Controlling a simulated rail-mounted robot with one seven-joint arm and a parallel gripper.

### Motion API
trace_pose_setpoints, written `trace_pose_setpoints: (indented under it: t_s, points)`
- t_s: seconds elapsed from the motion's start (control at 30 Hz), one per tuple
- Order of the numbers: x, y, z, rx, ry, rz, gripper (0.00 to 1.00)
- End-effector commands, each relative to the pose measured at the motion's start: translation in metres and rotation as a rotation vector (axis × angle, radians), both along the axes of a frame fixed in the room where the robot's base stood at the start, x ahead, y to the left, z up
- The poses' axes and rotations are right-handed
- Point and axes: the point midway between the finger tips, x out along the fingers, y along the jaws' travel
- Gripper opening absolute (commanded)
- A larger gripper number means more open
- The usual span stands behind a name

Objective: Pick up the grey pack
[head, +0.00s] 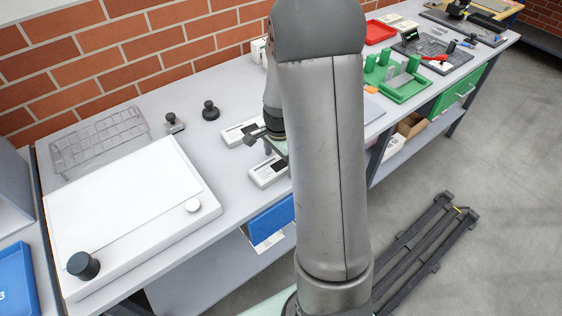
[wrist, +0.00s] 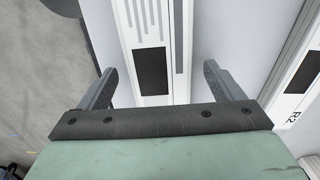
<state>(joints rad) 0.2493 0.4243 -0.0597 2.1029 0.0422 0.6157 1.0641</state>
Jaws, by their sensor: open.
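A white pack with grey stripes and a dark rectangle (wrist: 150,45) lies between the two fingers of my gripper (wrist: 160,72) in the wrist view. It is the only pack there with grey markings that I can make out, and its far end is cut off by the frame. My gripper is open, with one finger on each side of the pack and a visible gap to each. In the head view my gripper (head: 262,136) is low over the bench beside two white packs, the nearer one (head: 266,172) close to the front edge. My arm hides part of this area.
A second white pack (wrist: 296,75) marked R2 lies to the right in the wrist view. In the head view, a white board (head: 130,215), a wire rack (head: 100,140) and two dark-knobbed stamps (head: 210,111) stand left. A green tray (head: 398,84) lies beyond my arm.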

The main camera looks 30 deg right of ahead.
Motion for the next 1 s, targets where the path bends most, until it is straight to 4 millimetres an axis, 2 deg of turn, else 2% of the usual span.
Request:
trace_pose_setpoints:
  t_s: [0.1, 0.3, 0.5, 0.83, 1.0]
  points:
    - [0.000, 0.000, -0.006, 0.000, 0.000, -0.001, 0.87]
    - [0.000, 0.000, -0.007, 0.000, -0.001, 0.000, 0.87]
    - [0.000, 0.000, -0.007, 0.000, 0.000, 0.000, 0.32]
    - [0.000, 0.000, -0.004, -0.001, -0.002, 0.001, 0.32]
    - [0.001, 0.000, 0.009, -0.001, -0.004, 0.001, 0.32]
